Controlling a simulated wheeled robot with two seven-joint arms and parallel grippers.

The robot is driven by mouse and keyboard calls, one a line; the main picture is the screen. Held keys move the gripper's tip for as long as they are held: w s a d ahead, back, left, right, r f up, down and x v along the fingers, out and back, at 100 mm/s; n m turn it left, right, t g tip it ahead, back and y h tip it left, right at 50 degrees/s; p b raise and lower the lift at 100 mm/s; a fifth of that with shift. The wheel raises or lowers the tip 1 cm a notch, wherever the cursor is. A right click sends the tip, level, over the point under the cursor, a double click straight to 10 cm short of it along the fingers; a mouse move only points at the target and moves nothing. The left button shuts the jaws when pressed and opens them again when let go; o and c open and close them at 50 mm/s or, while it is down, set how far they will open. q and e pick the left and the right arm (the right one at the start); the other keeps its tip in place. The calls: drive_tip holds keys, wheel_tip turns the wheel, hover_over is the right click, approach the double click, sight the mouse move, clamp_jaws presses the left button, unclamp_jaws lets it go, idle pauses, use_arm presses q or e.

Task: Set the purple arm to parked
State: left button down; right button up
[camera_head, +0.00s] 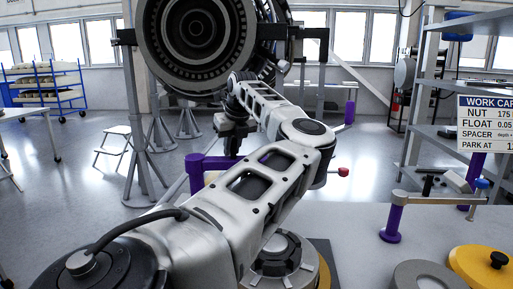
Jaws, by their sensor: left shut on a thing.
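A purple arm (207,162) stands beyond my left forearm. Its upright is at the left and its bar runs right behind my arm links, which hide much of it. My left gripper (232,150) points down at this bar and is shut on it; the exact grip spot is small and dark. A red knob (343,172) shows right of my arm; whether it belongs to the purple arm is hidden. My right gripper is not in view.
A turbofan engine (196,28) hangs on a stand ahead. On the grey bench (350,235) at right stand a purple post (391,222) with a grey bar, a yellow round lid (480,266) and a grey disc (428,275). A work card (486,124) hangs at right.

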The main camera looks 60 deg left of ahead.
use_arm(q)
drive_tip(key=shift+w+a, duration=0.3)
drive_tip(key=shift+a, duration=0.65)
drive_tip(key=c, duration=1.4)
unclamp_jaws()
drive_tip(key=shift+o, duration=0.2)
drive_tip(key=shift+s, duration=0.1)
drive_tip(key=shift+r, duration=0.1)
drive_tip(key=v, duration=1.6)
drive_tip(key=shift+b, duration=0.4)
drive_tip(key=x, duration=1.6)
drive_tip(key=shift+p, duration=0.45)
